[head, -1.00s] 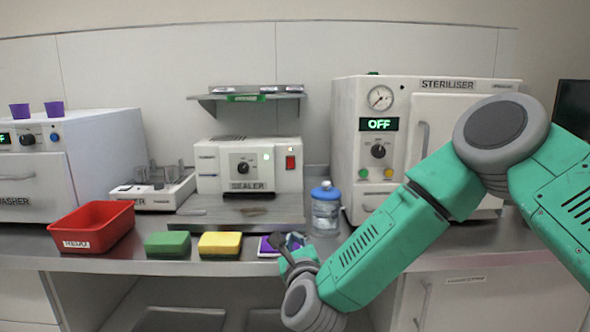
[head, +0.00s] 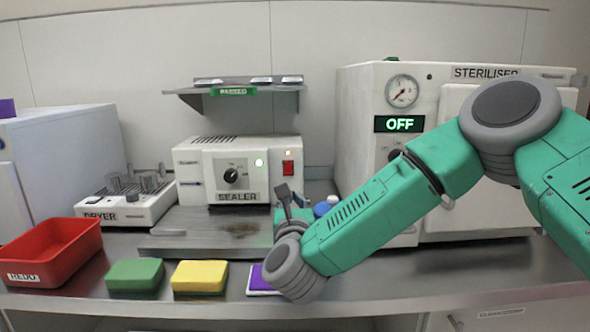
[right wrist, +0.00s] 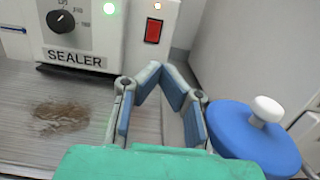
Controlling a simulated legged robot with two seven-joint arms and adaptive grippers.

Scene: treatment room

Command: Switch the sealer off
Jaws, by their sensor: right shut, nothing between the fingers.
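The white sealer (head: 190,160) stands at the back of the bench, with a black dial (head: 231,175), a lit green lamp (head: 259,162) and a red switch (head: 288,168) on its front. In the right wrist view the red switch (right wrist: 153,30) is at the top, with the dial (right wrist: 62,22) to its left. My right gripper (head: 284,190) is shut and empty, in front of the sealer's right side and just below the switch in the picture. Its fingertips (right wrist: 160,68) appear apart from the switch. My left gripper is out of view.
A blue-capped bottle (right wrist: 255,140) stands close to the right of my right gripper. The steriliser (head: 360,100), reading OFF, stands to the right. A shelf (head: 190,93) hangs above the sealer. A red bin (head: 60,255) and green and yellow sponges (head: 200,275) lie in front.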

